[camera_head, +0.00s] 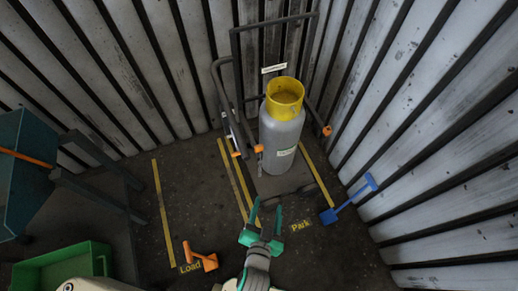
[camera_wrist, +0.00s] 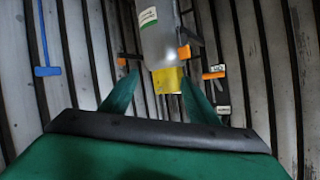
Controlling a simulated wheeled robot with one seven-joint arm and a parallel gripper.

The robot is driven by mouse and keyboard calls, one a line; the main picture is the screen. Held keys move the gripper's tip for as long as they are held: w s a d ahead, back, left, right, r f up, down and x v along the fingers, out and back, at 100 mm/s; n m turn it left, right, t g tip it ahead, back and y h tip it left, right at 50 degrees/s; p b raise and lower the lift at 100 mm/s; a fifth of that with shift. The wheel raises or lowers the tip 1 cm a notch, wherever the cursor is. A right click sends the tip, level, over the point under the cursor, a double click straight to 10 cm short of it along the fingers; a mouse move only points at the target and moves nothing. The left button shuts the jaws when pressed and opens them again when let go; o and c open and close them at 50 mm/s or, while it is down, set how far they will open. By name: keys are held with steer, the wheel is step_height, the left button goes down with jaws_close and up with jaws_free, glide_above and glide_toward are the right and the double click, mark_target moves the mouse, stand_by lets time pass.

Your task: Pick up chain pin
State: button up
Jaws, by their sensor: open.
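I cannot tell for certain which thing is the chain pin. An orange T-shaped piece (camera_head: 201,257) lies on the floor by the "Load" marking. Small orange pieces (camera_head: 327,130) (camera_head: 258,148) sit on both sides of a grey gas cylinder (camera_head: 281,140) with a yellow collar; orange pieces also show in the wrist view (camera_wrist: 213,75). A blue T-handled piece (camera_head: 350,199) is by the right wall. My green gripper (camera_head: 267,213) is open and empty, in front of the cylinder and apart from it. In the wrist view the cylinder (camera_wrist: 158,42) appears upside down between the fingers.
A dark trolley frame (camera_head: 233,70) stands behind the cylinder in the corner of ribbed metal walls. A green bin (camera_head: 62,266) is at the lower left, and a teal box (camera_head: 22,165) is at the left edge. Yellow lines (camera_head: 163,212) mark the floor. The floor at lower right is clear.

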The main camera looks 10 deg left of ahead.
steer(key=w+a+f+y, duration=0.1)
steer(key=w+a+f, duration=0.1)
steer(key=w, duration=0.8)
steer(key=n+g+h, duration=0.1)
steer(key=n+g, duration=0.9)
steer(key=g, duration=0.3)
glide_above(259, 150)
steer(key=w, duration=0.1)
steer(key=shift+w+a+r, duration=0.15)
steer(key=shift+a+r, duration=0.05)
steer(key=shift+r, duration=0.2)
steer(key=shift+d+f+h, duration=0.15)
steer(key=shift+f+h, duration=0.05)
steer(key=shift+h, duration=0.1)
step_height(259, 150, down, 4)
steer(key=shift+f, duration=0.2)
steer(key=shift+a+f, duration=0.2)
steer(key=shift+f, duration=2.85)
steer(key=c, duration=1.2)
